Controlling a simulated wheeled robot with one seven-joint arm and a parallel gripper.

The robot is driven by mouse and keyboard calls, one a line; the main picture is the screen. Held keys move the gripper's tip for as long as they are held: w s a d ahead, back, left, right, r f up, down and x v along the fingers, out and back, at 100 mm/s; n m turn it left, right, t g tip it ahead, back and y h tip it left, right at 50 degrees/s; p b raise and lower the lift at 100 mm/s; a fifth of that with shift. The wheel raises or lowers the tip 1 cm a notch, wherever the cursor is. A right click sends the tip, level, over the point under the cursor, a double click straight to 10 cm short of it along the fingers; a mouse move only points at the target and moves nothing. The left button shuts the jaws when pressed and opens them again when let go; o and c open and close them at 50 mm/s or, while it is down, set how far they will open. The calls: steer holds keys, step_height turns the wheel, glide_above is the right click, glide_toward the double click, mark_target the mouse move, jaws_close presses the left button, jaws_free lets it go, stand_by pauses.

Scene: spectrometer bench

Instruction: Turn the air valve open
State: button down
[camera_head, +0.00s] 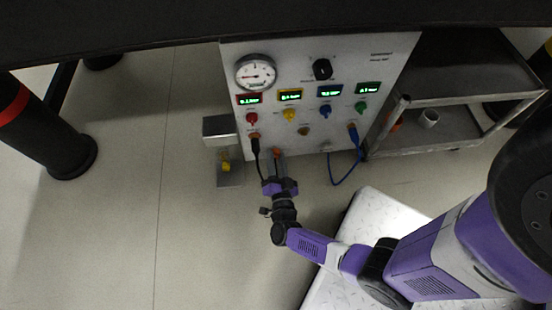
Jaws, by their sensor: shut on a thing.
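My gripper (276,158) is at the lower edge of a white instrument panel (395,75), left of its middle. Its fingers are shut on a small red-orange part (276,152), mostly hidden between the fingertips. I cannot tell whether this part is the air valve's handle, nor how it is turned. The panel has red (251,118), yellow (289,114), blue (325,110) and green (361,106) knobs. A yellow fitting (225,164) sits on a bracket at the panel's left. The labels are too small to read.
A round gauge (256,74) and a black knob (322,69) are on the upper panel. A black cable (259,166) hangs just left of my gripper, and a blue cable (336,180) loops to its right.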

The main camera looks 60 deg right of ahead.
steer(key=m, duration=0.4)
steer(key=shift+m, duration=0.3)
steer(key=shift+f+m, duration=0.1)
steer(key=shift+m, duration=1.5)
steer(key=shift+s+m, duration=0.1)
steer(key=shift+m, duration=0.2)
steer(key=c, duration=1)
jaws_free()
steer(key=shift+c, duration=0.2)
steer(key=shift+a, duration=0.1)
steer(key=p+v, duration=0.1)
steer(key=v, duration=0.6)
steer(key=shift+s+a, duration=0.2)
steer(key=shift+a, duration=0.05)
